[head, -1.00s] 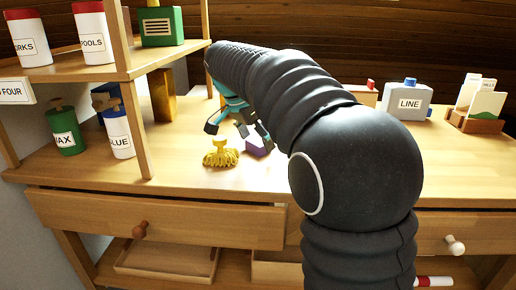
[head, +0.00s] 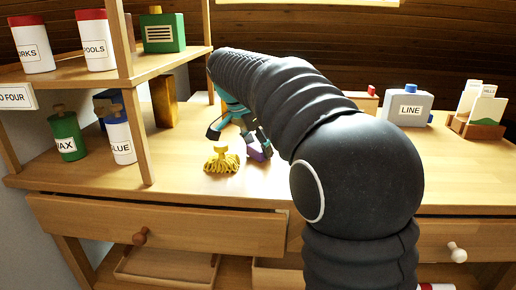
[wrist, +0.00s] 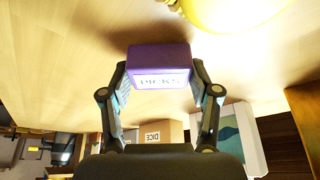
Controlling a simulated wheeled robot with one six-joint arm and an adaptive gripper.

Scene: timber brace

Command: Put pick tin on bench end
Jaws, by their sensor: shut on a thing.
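The pick tin is a small purple box (wrist: 160,62), labelled PICKS, in the middle of the wrist view. My gripper (wrist: 158,77) is shut on it, one finger against each side. In the head view the purple tin (head: 256,152) shows only in part, behind my gripper's fingers and my arm. It is at or just above the wooden bench top (head: 190,178); I cannot tell if it touches. My arm covers the middle of the bench.
A yellow tassel-like object (head: 221,161) stands close left of the tin. A shelf unit (head: 140,110) with tins and bottles stands at the left. A grey LINE can (head: 408,106) and a card holder (head: 478,124) stand at the back right. The front strip of bench is clear.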

